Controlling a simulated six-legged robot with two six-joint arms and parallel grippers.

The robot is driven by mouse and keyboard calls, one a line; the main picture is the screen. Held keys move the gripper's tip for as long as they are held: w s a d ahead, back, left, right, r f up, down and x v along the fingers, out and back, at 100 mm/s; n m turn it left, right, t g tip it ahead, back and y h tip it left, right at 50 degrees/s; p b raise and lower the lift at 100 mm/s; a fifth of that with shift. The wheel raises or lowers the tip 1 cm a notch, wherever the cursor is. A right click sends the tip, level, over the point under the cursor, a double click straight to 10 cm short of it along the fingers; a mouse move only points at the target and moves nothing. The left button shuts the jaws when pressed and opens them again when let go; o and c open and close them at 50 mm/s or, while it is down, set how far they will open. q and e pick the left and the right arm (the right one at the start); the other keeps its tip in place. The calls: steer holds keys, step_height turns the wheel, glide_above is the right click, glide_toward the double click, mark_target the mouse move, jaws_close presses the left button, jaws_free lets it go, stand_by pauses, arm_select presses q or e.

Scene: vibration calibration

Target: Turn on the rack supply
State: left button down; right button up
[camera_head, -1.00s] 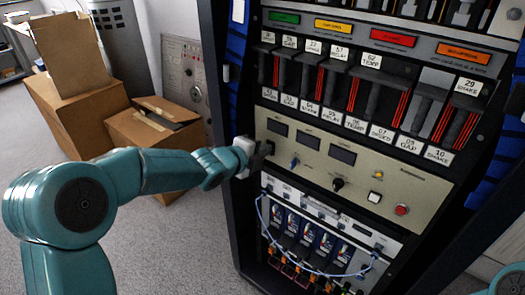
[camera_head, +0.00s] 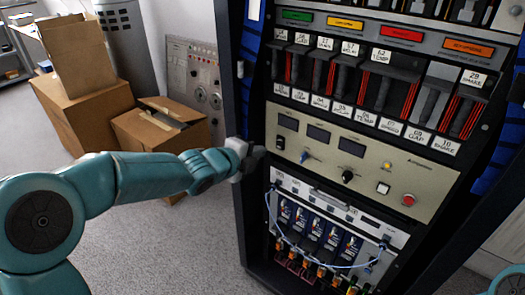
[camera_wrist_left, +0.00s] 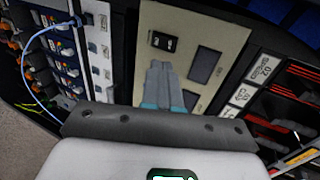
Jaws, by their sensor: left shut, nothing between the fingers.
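The rack supply is a beige panel (camera_head: 330,178) in the black rack, with a row of dark displays. Its black rocker switch (camera_head: 281,142) is at the panel's left end; its setting is too small to tell. The switch also shows in the left wrist view (camera_wrist_left: 163,42), just beyond my fingertips. My left gripper (camera_head: 259,152) is shut and empty, just left of the switch and apart from it. Its closed fingers show in the left wrist view (camera_wrist_left: 161,68). A small yellow lamp (camera_head: 387,165) looks bright at the panel's right. My right gripper is out of view.
The panel also has a blue toggle (camera_head: 305,156), a black knob (camera_head: 348,175), a white button (camera_head: 383,188) and a red button (camera_head: 408,200). A blue cable (camera_head: 283,234) loops across the unit below. Cardboard boxes (camera_head: 85,112) stand at the left; grey floor (camera_head: 165,240) is clear.

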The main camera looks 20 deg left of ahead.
arm_select(q)
steer(key=p+v, duration=0.1)
steer(key=v, duration=0.5)
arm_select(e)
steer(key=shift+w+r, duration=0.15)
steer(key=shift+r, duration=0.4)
arm_select(q)
steer(key=shift+r, duration=0.15)
